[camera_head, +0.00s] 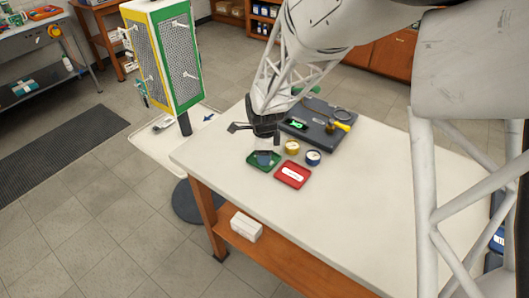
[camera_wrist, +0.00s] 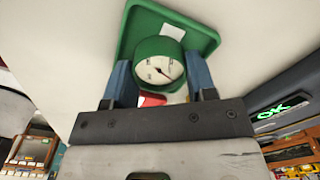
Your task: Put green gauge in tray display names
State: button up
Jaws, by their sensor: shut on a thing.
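The green gauge (camera_wrist: 160,62) has a white dial and a green case. It sits between the blue fingers of my gripper (camera_wrist: 160,75), which is shut on it. The green tray (camera_wrist: 138,24) shows behind the gauge in the wrist view, with a white label on it. In the head view my gripper (camera_head: 264,156) is at the green tray (camera_head: 254,163) on the white table, and its fingers hide most of the tray and the gauge. I cannot tell whether the gauge touches the tray floor.
A red tray (camera_head: 293,175) with a white label lies close to the right of the green tray. A yellow gauge (camera_head: 292,147) and a blue gauge (camera_head: 313,158) stand near the dark test case (camera_head: 322,138). The table (camera_head: 350,215) is clear at the front.

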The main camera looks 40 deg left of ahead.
jog(key=o, duration=0.9)
jog(key=shift+d+f, duration=0.1)
jog(key=shift+f, duration=0.35)
jog(key=shift+o, duration=0.6)
notch_tip(320, 180, up, 13)
jog(key=shift+r, duration=0.1)
jog(key=w+d+r+n+t, duration=0.15)
jog(key=d+r, duration=0.45)
jog(key=d, duration=1)
jog(key=d+r+n+g, duration=0.1)
jog(key=d+r+n, duration=0.3)
jog(key=d, duration=1.2)
jog(key=s+d+r+n+t, duration=0.1)
jog(key=s+d+n, duration=0.1)
jog(key=s+d, duration=0.6)
jog(key=s+d+r+n+t, duration=0.1)
jog(key=s+d+n, duration=0.2)
jog(key=s+d, duration=0.6)
jog(key=d, duration=0.8)
jog(key=shift+s, duration=0.15)
